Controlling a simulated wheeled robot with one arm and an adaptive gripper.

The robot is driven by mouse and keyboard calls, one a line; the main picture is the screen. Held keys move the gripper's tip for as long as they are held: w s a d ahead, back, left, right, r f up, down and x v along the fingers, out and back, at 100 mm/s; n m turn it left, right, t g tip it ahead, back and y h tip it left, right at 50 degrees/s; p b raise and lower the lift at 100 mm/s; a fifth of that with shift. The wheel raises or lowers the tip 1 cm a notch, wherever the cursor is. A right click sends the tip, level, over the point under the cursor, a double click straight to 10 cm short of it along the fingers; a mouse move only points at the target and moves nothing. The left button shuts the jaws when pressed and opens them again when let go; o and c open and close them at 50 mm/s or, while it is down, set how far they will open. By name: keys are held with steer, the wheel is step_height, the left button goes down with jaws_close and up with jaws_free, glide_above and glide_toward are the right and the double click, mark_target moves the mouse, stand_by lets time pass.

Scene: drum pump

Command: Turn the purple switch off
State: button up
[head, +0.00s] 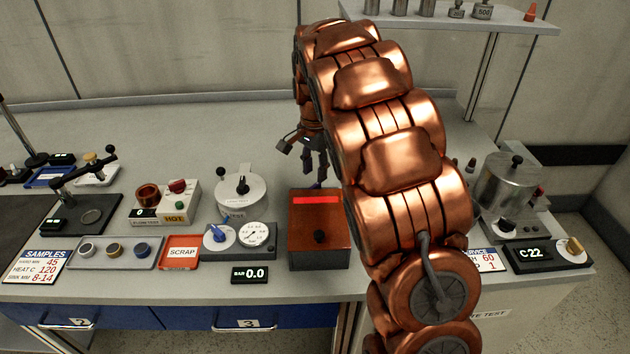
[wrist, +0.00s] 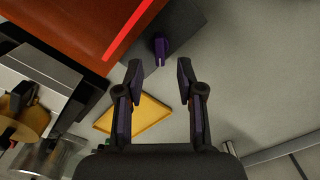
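The purple switch (wrist: 160,50) is a small knob with a pale mark, on a dark grey block (wrist: 184,28) behind the red-brown box (wrist: 70,18). My gripper (wrist: 159,70) is open and empty in the wrist view. Its two dark fingers are spread, with the switch just past the gap between their tips; I see no contact. In the head view my gripper (head: 316,163) points down behind the red-brown box (head: 319,258). There the switch is hidden or cannot be told from the fingers.
A yellow tray (wrist: 134,115) shows below the block in the wrist view. In the head view a white pot (head: 241,192) and a grey dial panel (head: 262,240) stand left of the box. A metal canister (head: 508,182) stands at right. The bench behind is clear.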

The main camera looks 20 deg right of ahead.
mark_target(315, 185)
steer(key=shift+f+p, duration=0.35)
steer(key=shift+f, duration=1.9)
jaws_close()
